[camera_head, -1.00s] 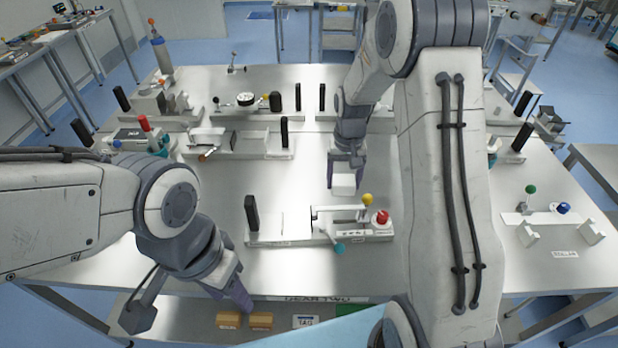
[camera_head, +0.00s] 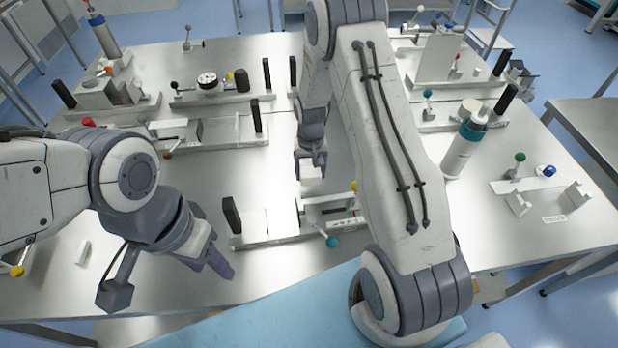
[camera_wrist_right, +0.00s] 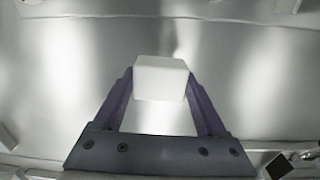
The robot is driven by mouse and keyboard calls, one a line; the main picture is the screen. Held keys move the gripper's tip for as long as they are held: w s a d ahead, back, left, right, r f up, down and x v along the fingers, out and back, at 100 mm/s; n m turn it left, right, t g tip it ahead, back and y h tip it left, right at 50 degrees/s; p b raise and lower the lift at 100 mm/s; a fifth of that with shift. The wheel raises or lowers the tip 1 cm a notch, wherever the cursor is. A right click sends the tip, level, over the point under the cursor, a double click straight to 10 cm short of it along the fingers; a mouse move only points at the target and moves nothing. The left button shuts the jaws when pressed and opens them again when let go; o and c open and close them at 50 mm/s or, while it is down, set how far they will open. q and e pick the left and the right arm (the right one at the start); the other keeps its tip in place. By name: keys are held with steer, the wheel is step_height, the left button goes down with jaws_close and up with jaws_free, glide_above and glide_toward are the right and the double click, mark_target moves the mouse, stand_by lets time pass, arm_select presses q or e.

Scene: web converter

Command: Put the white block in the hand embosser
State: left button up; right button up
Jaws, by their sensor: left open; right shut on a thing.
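The white block (camera_head: 310,174) is between the fingers of my right gripper (camera_head: 310,160), which is shut on it. In the right wrist view the block (camera_wrist_right: 160,76) sits between the two purple fingertips, with bare metal table around it. My left gripper (camera_head: 222,266) is open and empty, low over the front of the table. A lever fixture (camera_head: 270,238) with a black post, a pale plate and a teal knob stands just below the block in the head view, its right end hidden by my right arm. I cannot tell for sure whether it is the hand embosser.
Several similar fixtures stand behind, among them a lever unit (camera_head: 205,135) and one with a dial (camera_head: 208,80). The metal table (camera_head: 185,185) has bare room left of the near fixture.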

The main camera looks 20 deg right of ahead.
mark_target(311, 181)
steer(key=shift+f+p, duration=0.6)
steer(key=shift+f, duration=1.45)
steer(key=shift+f, duration=0.15)
steer(key=o, duration=1.1)
steer(key=shift+s, duration=0.1)
steer(key=shift+o, duration=1.3)
